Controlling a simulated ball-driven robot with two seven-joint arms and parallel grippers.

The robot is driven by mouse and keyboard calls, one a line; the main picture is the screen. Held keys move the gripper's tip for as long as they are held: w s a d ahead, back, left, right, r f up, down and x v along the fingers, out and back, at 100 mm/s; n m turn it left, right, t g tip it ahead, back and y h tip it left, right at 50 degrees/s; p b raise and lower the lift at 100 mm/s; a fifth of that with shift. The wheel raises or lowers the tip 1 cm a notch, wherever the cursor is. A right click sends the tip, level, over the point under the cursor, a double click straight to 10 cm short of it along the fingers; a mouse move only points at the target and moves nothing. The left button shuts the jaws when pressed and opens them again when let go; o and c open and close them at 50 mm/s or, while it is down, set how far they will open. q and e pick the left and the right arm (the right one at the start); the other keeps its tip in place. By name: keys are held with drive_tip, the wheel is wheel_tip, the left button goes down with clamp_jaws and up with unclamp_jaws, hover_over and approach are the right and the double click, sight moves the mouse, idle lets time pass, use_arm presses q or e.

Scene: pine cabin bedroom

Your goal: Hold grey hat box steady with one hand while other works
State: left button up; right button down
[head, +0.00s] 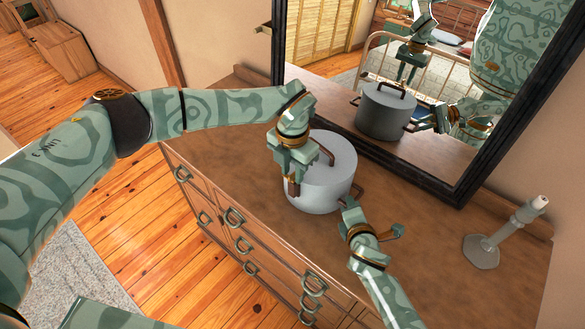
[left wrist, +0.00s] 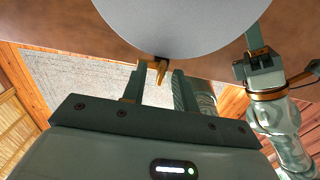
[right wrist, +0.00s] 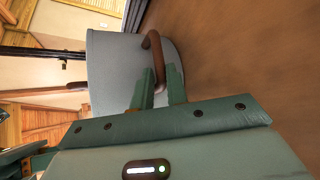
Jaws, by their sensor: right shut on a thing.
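The grey hat box (head: 320,185) is a round drum standing upright on the wooden dresser top, with an arched handle over its lid and brown handles on its sides. My right gripper (head: 349,206) is shut on the near-right side handle, which shows between its fingers in the right wrist view (right wrist: 153,52). My left gripper (head: 292,184) points down at the box's left side. In the left wrist view its fingers (left wrist: 155,88) are apart, with a brown side handle (left wrist: 158,68) between or just beyond their tips. I cannot tell whether they touch it.
The dresser (head: 420,235) has drawers with ring pulls along its front. A black-framed mirror (head: 465,185) stands behind the box and reflects it and my arms.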

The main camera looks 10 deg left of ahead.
drive_tip(key=shift+s+d+f, duration=0.1)
drive_tip(key=shift+s+f, duration=0.1)
drive_tip(key=shift+f, duration=0.15)
